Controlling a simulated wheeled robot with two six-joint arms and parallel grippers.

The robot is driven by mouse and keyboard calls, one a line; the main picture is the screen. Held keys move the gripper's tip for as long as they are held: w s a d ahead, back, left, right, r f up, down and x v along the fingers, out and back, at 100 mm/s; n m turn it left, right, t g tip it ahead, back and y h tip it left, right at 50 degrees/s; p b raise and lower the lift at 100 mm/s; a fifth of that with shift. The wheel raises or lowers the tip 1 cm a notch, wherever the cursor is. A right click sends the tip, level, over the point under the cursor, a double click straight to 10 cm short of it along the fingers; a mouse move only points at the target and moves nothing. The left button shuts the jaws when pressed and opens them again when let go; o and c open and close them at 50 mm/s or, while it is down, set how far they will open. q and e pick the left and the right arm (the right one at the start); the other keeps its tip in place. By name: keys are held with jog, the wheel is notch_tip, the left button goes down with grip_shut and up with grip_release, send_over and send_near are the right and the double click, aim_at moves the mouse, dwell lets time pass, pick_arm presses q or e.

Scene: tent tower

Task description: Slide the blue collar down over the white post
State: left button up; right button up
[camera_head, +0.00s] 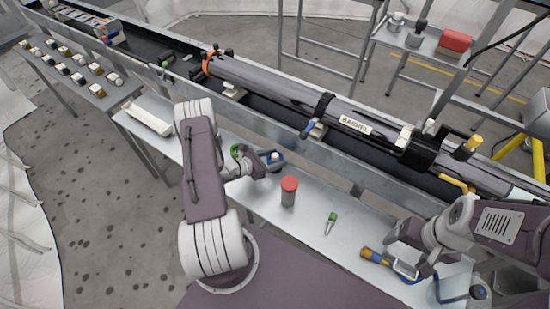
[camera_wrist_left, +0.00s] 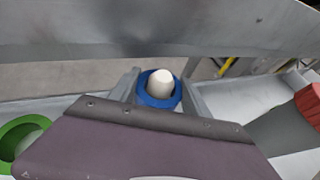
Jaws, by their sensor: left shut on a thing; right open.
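The blue collar (camera_wrist_left: 152,100) is a ring held between the two fingers of my left gripper (camera_wrist_left: 160,92) in the left wrist view. The rounded top of the white post (camera_wrist_left: 160,80) shows inside the ring's opening and stands above its far rim. The post's lower part is hidden by the collar and gripper. In the head view, my left gripper (camera_head: 268,160) is over the metal bench, with the blue collar (camera_head: 276,167) and white post top (camera_head: 275,155) at its tips. How far down the post the collar sits cannot be told. My right gripper (camera_head: 408,267) is open at the bench's right end.
A green ring (camera_head: 236,150) lies left of my left gripper. A red-capped grey cylinder (camera_head: 289,192) and a small green-topped tool (camera_head: 331,222) stand or lie to the right. An orange-handled tool (camera_head: 372,256) is near my right gripper. The long barrel (camera_head: 290,92) runs behind the bench's metal rail.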

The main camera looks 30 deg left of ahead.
pick_arm(q)
jog(key=shift+f+b, duration=1.2)
jog(key=shift+f, duration=0.25)
jog(key=o, duration=1.6)
jog(key=shift+c, duration=0.2)
jog(key=shift+s, duration=0.1)
jog(key=v, duration=0.8)
jog(key=shift+a, duration=0.1)
jog(key=shift+s+a+r, duration=0.1)
jog(key=shift+s+r, duration=0.05)
jog(key=shift+s, duration=0.2)
